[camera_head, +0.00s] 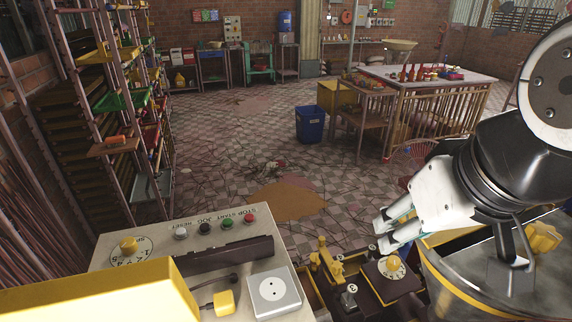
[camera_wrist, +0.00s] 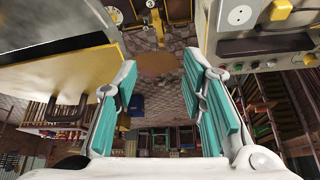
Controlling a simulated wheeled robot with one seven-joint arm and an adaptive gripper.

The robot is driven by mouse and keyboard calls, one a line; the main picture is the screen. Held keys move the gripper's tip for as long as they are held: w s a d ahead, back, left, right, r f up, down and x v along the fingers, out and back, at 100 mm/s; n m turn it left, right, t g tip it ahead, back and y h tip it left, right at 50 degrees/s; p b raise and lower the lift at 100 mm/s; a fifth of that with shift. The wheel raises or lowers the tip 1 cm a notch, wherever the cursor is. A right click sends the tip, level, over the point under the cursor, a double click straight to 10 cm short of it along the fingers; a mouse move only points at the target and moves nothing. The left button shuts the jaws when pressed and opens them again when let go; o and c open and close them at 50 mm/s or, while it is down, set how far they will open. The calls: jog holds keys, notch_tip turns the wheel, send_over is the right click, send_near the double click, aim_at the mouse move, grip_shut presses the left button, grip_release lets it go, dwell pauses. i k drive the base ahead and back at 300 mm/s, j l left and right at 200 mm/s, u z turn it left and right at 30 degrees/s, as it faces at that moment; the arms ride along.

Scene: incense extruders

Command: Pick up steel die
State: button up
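My gripper (camera_head: 386,230) is at the right in the head view, above the machine parts. The wrist view shows its two teal-padded fingers (camera_wrist: 160,66) spread wide apart with nothing between them. A small round steel-coloured piece (camera_head: 349,290) sits among the dark and yellow parts below my gripper. A similar small piece (camera_head: 372,250) stands just left of the fingers. I cannot tell which of them, if either, is the steel die. In the wrist view, small parts at the top edge (camera_wrist: 150,4) are too cut off to identify.
A control panel (camera_head: 127,275) with buttons and a socket (camera_head: 275,292) is at the front left. A yellow-rimmed metal drum (camera_head: 470,290) stands at the right. A blue bin (camera_head: 310,124) and a worktable (camera_head: 425,78) stand farther off. The tiled floor between is mostly open.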

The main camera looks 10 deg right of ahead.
aim_at(347, 301)
jog(key=k+j+z, duration=0.1)
jog(key=k, duration=0.4)
jog(key=k+u, duration=0.35)
jog(key=i, duration=0.4)
jog(key=k+l, duration=0.1)
jog(key=l+z, duration=0.1)
jog(key=z, duration=0.15)
